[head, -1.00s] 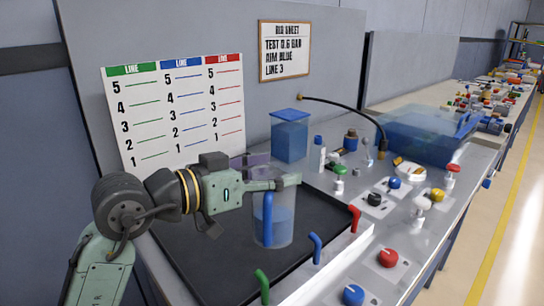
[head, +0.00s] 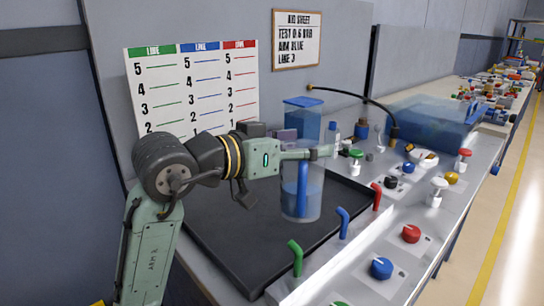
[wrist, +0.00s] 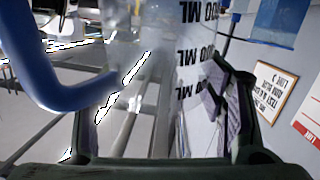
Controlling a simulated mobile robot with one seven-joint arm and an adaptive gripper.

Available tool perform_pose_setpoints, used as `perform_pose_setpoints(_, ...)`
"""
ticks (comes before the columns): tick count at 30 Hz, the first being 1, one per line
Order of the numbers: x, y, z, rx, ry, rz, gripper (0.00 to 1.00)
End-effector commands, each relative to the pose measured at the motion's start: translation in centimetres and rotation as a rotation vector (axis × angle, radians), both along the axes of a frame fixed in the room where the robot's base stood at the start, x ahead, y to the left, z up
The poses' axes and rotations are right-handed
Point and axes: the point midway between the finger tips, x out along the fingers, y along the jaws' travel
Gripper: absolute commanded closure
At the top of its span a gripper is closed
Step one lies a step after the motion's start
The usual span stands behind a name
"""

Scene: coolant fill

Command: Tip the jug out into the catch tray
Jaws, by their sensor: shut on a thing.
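The clear jug (head: 290,200), with a blue handle and blue-tinted liquid in its lower part, stands about upright over the black catch tray (head: 215,240). My gripper (head: 312,154) is shut on the jug near its top. In the wrist view the clear jug wall with black ML marks (wrist: 188,60) lies between my fingers (wrist: 160,120), and the blue handle (wrist: 60,95) is at the left. I cannot tell whether the jug's base touches the tray. My gripper hides part of the jug's rim.
Green (head: 296,258), blue (head: 344,222) and red (head: 376,196) bent spouts line the tray's right edge. A blue tank (head: 303,122) stands behind the jug. Knobs and bottles crowd the bench at right. The tray's front left is clear.

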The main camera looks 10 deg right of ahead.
Motion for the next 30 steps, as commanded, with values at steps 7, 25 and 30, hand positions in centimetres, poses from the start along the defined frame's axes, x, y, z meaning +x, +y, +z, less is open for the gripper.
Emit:
perform_pose_setpoints(7, 0.0, -1.2, 0.1, -0.006, 0.011, -0.012, 0.94)
perform_pose_setpoints(25, 0.2, -1.1, -1.3, 0.061, 0.215, -0.014, 0.94)
perform_pose_setpoints(30, 0.3, -1.1, -1.7, 0.072, 0.254, -0.013, 0.94)
